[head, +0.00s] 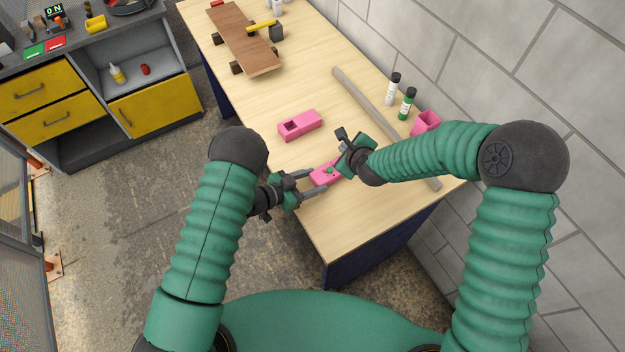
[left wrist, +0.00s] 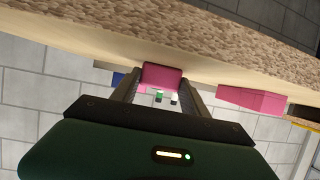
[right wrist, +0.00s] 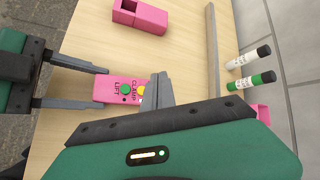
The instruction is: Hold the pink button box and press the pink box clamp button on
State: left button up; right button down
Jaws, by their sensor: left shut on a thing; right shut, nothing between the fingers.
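The pink button box (head: 322,177) is near the table's front edge. In the right wrist view its top (right wrist: 112,82) carries a green button (right wrist: 125,89) marked LIFT and a yellow button (right wrist: 141,91) marked CLAMP, partly hidden. My left gripper (head: 314,182) is shut on the box, one finger along each side; the left wrist view shows the box end (left wrist: 162,76) between the fingers. My right gripper (right wrist: 158,90) is shut and empty, its fingertips right beside or over the yellow button. I cannot tell whether they touch it.
Another pink box (head: 300,125) with an opening lies farther back. A grey bar (head: 370,105) runs along the table's right side, near two marker pens (head: 407,104) and a pink cup (head: 427,121). A brown board (head: 243,40) and a hammer (head: 272,29) are at the far end.

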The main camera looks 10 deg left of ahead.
pick_arm(q)
jog(key=o, duration=1.7)
jog(key=shift+c, duration=0.2)
pick_arm(e)
jog(key=shift+r, duration=0.6)
